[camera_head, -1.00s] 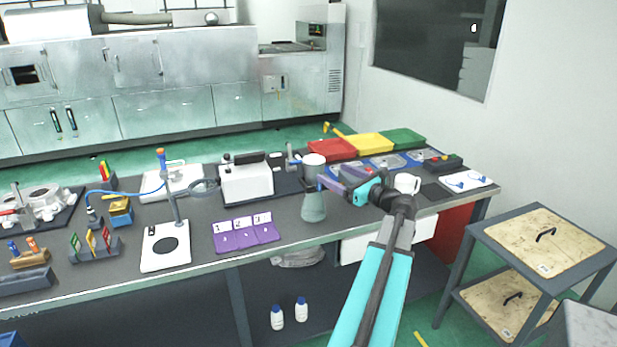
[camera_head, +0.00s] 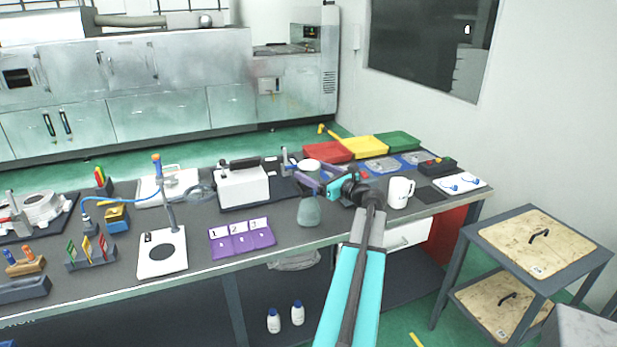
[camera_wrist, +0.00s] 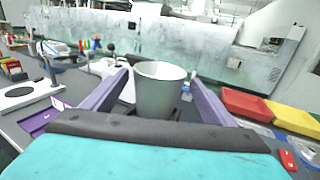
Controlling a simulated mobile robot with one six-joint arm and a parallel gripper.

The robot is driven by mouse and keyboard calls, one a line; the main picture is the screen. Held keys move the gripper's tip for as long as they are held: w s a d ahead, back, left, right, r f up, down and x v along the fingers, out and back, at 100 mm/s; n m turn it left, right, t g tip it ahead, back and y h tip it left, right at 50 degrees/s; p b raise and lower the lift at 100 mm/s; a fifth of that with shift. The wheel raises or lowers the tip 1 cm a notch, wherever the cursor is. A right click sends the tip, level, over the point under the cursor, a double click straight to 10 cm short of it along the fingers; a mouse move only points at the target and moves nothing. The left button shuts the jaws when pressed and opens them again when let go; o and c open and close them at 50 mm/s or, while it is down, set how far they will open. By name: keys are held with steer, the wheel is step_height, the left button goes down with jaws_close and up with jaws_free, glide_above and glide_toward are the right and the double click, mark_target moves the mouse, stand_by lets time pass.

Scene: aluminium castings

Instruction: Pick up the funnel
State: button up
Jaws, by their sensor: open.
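A pale grey, open-topped tapered vessel (camera_wrist: 159,92), which looks like the funnel, stands upright between my fingers in the wrist view. In the head view its pale rim (camera_head: 308,165) shows above a grey-green flask (camera_head: 309,212) on the bench. Its lower end is hidden, so I cannot tell how it sits on the flask. My gripper (camera_wrist: 160,76) is open, with one purple finger on each side of the vessel. Gaps show between the fingers and its wall. In the head view my gripper (camera_head: 309,178) reaches in from the right at rim height.
A white mug (camera_head: 400,192) stands just right of my gripper. A white box-shaped device (camera_head: 243,188) is to the left, with purple numbered cards (camera_head: 241,237) in front. Red (camera_head: 328,152), yellow (camera_head: 365,147) and green (camera_head: 398,141) trays lie behind. The dark bench front is fairly clear.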

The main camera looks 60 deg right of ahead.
mark_target(302, 162)
steer(key=shift+w, duration=0.3)
steer(key=shift+w+d, duration=0.1)
steer(key=shift+p+x, duration=1.05)
steer(key=shift+x, duration=1.45)
steer(key=shift+f, duration=0.15)
steer(key=c, duration=1.1)
steer(key=shift+c, duration=0.2)
steer(key=shift+r+b, duration=0.45)
steer(key=shift+r, duration=0.6)
steer(key=shift+s+r+b, duration=0.35)
steer(key=shift+s+r, duration=0.05)
steer(key=shift+r, duration=0.3)
steer(key=d+b+v, duration=0.1)
steer(key=v, duration=0.6)
steer(key=d+r+b+v, duration=0.1)
steer(key=b+v, duration=0.1)
steer(key=v, duration=0.6)
steer(key=shift+s+r, duration=0.3)
